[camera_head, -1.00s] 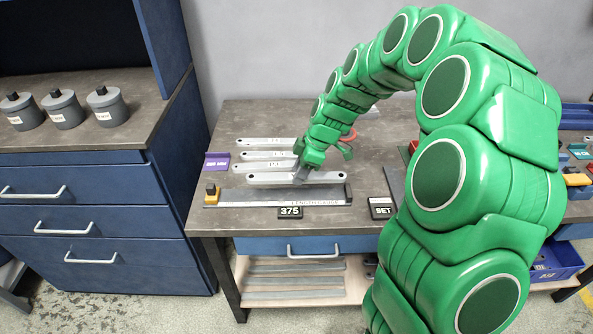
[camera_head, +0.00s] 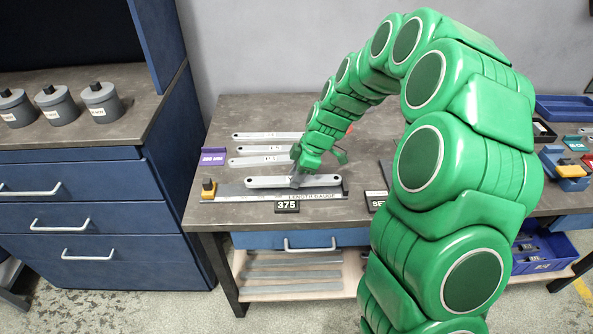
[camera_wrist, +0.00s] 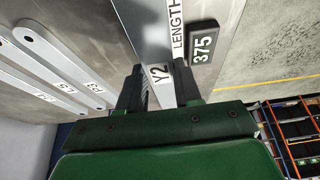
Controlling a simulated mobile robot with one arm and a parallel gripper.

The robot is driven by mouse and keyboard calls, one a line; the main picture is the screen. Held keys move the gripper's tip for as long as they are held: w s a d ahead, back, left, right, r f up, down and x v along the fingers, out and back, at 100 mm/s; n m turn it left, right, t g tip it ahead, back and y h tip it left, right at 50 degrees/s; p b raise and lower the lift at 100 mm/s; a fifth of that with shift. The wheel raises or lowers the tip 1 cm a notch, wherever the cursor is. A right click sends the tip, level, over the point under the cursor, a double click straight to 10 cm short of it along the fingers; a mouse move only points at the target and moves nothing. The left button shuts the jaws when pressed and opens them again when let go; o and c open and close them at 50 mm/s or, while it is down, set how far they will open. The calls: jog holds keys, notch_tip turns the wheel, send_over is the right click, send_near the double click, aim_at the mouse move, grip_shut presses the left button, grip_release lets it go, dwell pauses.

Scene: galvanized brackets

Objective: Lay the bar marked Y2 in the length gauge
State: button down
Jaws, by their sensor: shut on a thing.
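My gripper (camera_head: 298,178) is shut on a pale grey bar (camera_head: 265,183) near its right part. In the wrist view, the label Y2 shows on the bar (camera_wrist: 158,73) between the fingers of my gripper (camera_wrist: 158,92). The length gauge (camera_head: 230,190) is a long grey strip at the front of the table, with a yellow block (camera_head: 208,187) at its left end and a 375 plate (camera_head: 287,206) in front. The bar lies lengthwise over the gauge, roughly parallel to it. I cannot tell whether it touches the gauge bed.
Several similar bars, including an upper one (camera_head: 265,135) and a lower one (camera_head: 262,161), lie behind the gauge. A purple holder (camera_head: 213,157) stands left of them. A dark SET plate (camera_head: 376,200) is right of the gauge, partly hidden by my arm.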

jog(key=shift+f, duration=1.55)
jog(key=c, duration=0.7)
grip_release()
jog(key=shift+r, duration=0.1)
jog(key=v, duration=0.7)
jog(key=shift+w+d+r, duration=0.1)
jog(key=shift+d+r, duration=0.05)
jog(key=shift+d, duration=0.05)
jog(key=shift+r, duration=0.1)
